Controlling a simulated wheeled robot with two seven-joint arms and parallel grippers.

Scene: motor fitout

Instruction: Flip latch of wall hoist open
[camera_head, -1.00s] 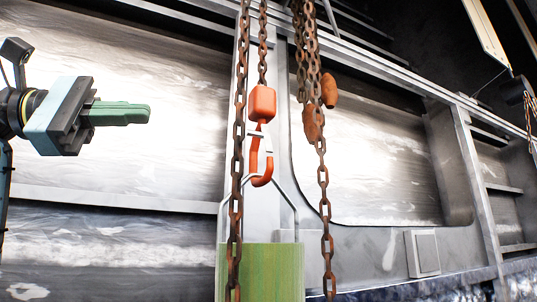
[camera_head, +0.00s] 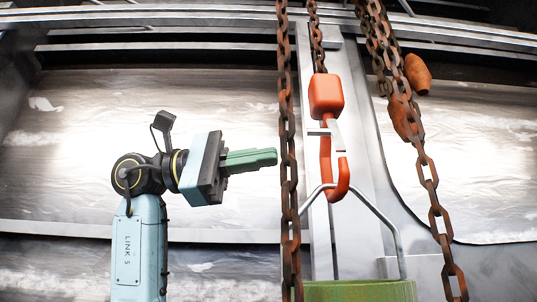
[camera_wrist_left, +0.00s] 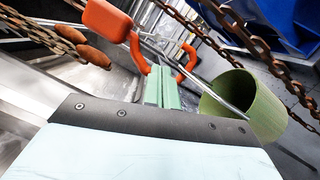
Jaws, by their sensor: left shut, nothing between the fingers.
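The wall hoist's orange hook block (camera_head: 326,95) hangs on a rusty chain, with an orange hook (camera_head: 336,188) below it. A small light grey latch (camera_head: 331,131) sits at the hook's throat, under the block. The block also shows in the left wrist view (camera_wrist_left: 107,20), with the hook (camera_wrist_left: 138,55) below it. My left gripper (camera_head: 276,157) is shut and empty, its green fingers pointing right toward the hook, left of a hanging chain. In the left wrist view its fingers (camera_wrist_left: 163,88) point toward the hook area. Contact cannot be told. My right gripper is not in view.
A rusty chain (camera_head: 288,150) hangs between my gripper and the hook in the head view. More chain (camera_head: 433,195) and orange-brown pieces (camera_head: 418,73) hang at right. A green bucket (camera_head: 362,291) with a metal handle (camera_head: 388,225) is below the hook.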

